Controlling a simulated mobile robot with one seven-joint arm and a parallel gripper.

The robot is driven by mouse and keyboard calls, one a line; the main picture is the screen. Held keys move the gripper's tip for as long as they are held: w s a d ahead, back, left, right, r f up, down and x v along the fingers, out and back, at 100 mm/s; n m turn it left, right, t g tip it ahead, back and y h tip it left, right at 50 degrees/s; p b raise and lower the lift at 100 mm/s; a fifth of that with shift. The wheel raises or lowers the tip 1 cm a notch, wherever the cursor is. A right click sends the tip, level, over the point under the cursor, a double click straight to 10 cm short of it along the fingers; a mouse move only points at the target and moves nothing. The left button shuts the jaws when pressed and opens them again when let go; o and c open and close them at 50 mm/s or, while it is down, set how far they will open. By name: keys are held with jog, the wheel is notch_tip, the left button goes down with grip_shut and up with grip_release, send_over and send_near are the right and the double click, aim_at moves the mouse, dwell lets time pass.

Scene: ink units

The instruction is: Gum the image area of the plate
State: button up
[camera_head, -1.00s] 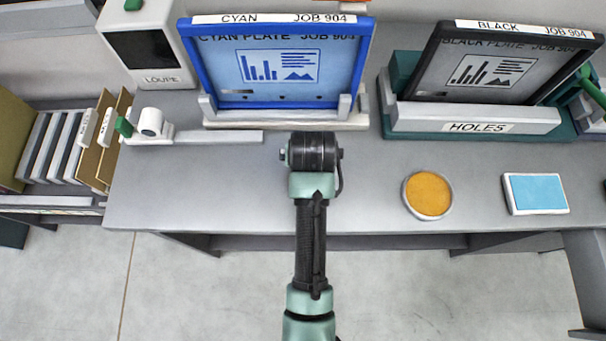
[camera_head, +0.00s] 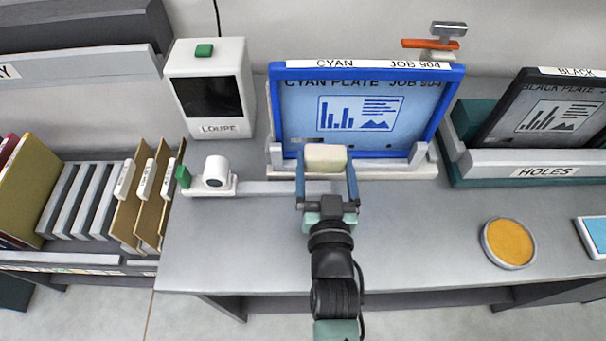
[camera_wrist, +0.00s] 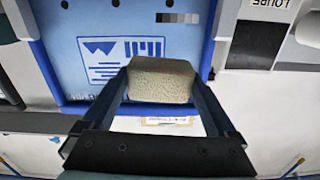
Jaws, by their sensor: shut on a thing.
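The cyan plate (camera_head: 300,112) stands tilted back in a blue frame (camera_head: 276,125), with a bar chart, text lines and a mountain shape printed as its image area (camera_head: 360,113). In the wrist view the plate (camera_wrist: 70,28) appears upside down. My gripper (camera_head: 326,168) is shut on a pale cream sponge block (camera_head: 325,155). The sponge is in front of the plate's lower part and also shows between the fingers in the wrist view (camera_wrist: 162,80). I cannot tell whether it touches the plate. An orange round dish (camera_head: 508,243) lies on the bench at right.
The black plate (camera_head: 535,115) leans in a holder marked HOLES (camera_head: 540,163). A blue pad (camera_head: 597,236) lies at the right edge. A loupe box (camera_head: 209,90), a small white device (camera_head: 214,174) and a folder rack (camera_head: 75,205) are at left. The bench's middle is clear.

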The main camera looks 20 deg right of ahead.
aim_at(323, 118)
jog(key=shift+a+r, duration=0.1)
jog(key=shift+r, duration=0.1)
jog(key=shift+w, duration=0.2)
jog(key=shift+d+b+x, duration=0.2)
jog(key=shift+b+x, duration=1.2)
jog(key=shift+x, duration=1.3)
jog(key=shift+b+x, duration=0.7)
jog(key=shift+x, duration=0.35)
jog(key=shift+d, duration=0.1)
